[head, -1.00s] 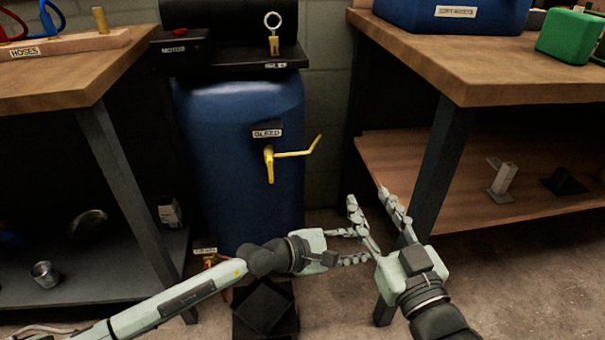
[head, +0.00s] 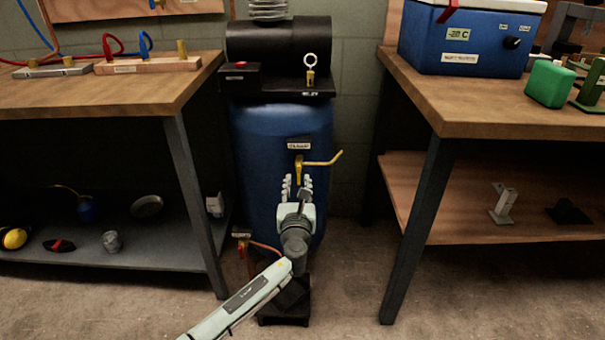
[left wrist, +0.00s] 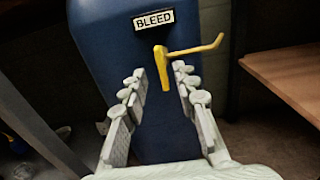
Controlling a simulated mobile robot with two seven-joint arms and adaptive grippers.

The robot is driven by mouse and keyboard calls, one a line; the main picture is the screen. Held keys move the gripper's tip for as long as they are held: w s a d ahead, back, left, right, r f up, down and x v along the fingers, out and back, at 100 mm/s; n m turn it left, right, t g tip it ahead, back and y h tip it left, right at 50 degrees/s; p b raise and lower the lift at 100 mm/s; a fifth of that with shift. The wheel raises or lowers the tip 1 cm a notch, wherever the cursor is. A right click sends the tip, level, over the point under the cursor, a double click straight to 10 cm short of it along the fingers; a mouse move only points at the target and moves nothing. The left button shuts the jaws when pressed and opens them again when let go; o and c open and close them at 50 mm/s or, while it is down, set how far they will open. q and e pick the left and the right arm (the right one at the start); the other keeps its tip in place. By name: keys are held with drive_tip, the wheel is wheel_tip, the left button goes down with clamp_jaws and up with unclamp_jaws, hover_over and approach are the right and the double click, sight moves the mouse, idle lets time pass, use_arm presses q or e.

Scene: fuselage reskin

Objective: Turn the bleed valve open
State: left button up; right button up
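The bleed valve (head: 299,168) is a yellow fitting with a yellow lever (head: 325,160) sticking out to the right and bent up at its end. It sits on the front of the blue tank (head: 262,150), under a label that reads BLEED in the left wrist view (left wrist: 153,20). My left gripper (head: 298,184) is just below the valve, pointing at the tank. In the left wrist view its fingers (left wrist: 158,95) are apart, with the valve's lower part (left wrist: 166,75) showing between and beyond them. Contact cannot be told. My right gripper is out of view.
A workbench stands on each side, the left one (head: 105,90) and the right one (head: 480,105), with dark legs flanking the tank. A red-handled valve (head: 242,245) is low at the tank's left. The floor (head: 350,270) right of the tank is clear.

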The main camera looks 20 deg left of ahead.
sight(299, 174)
use_arm(q)
drive_tip(key=x, duration=0.5)
drive_tip(key=shift+w+b, duration=0.1)
drive_tip(key=shift+b, duration=0.25)
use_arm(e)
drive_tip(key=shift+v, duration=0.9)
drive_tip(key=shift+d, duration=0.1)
use_arm(q)
clamp_jaws()
